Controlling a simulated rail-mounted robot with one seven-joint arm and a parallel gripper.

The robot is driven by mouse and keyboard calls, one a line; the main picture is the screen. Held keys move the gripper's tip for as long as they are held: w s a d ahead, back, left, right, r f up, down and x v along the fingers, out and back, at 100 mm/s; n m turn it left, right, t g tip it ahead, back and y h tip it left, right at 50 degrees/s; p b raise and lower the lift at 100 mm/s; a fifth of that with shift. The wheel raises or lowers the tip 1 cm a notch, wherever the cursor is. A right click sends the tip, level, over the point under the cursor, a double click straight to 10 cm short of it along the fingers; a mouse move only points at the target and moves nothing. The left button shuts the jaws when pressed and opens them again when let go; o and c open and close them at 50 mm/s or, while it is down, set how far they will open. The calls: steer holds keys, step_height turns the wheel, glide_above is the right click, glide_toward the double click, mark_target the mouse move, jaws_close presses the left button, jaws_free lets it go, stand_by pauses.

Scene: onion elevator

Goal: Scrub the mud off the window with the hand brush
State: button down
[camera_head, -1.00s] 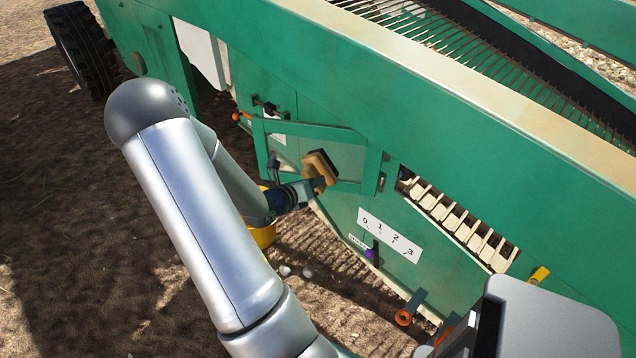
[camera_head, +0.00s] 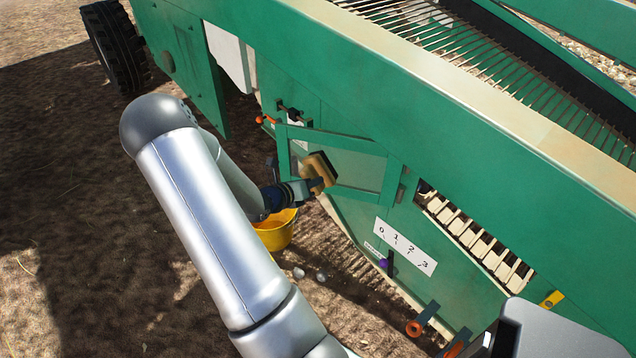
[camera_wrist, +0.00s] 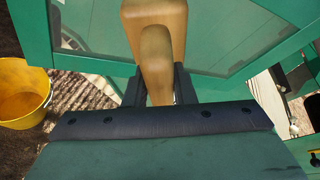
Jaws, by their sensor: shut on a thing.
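The hand brush (camera_head: 319,170) has a tan wooden body and a darker bristle side that faces the window. My gripper (camera_head: 300,190) is shut on its handle. In the wrist view the brush (camera_wrist: 154,22) stands out ahead of my gripper (camera_wrist: 158,90), with the handle between the fingers. The window (camera_head: 352,166) is a pane in a green frame on the machine's side; it also shows in the wrist view (camera_wrist: 225,30). The brush is in front of the pane's left part. I cannot tell whether the bristles touch it. No distinct mud shows on the visible glass.
A yellow bucket (camera_head: 275,232) stands on the ground below the window. A white plate numbered 0 to 3 (camera_head: 405,246) and a slotted opening with pale bars (camera_head: 475,240) lie to the right. Orange-tipped levers (camera_head: 414,327) stick out lower right. Several small stones lie on the soil.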

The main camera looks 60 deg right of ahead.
steer(key=shift+w+p, duration=0.65)
steer(key=shift+w, duration=1.9)
steer(key=shift+a, duration=0.2)
steer(key=shift+s+a+p, duration=0.15)
steer(key=shift+a+p, duration=0.15)
steer(key=shift+a, duration=1.15)
steer(key=shift+s+a+p, duration=0.1)
steer(key=shift+a+p, duration=0.15)
steer(key=shift+a, duration=1.15)
steer(key=shift+a+p, duration=0.3)
steer(key=shift+a, duration=1.2)
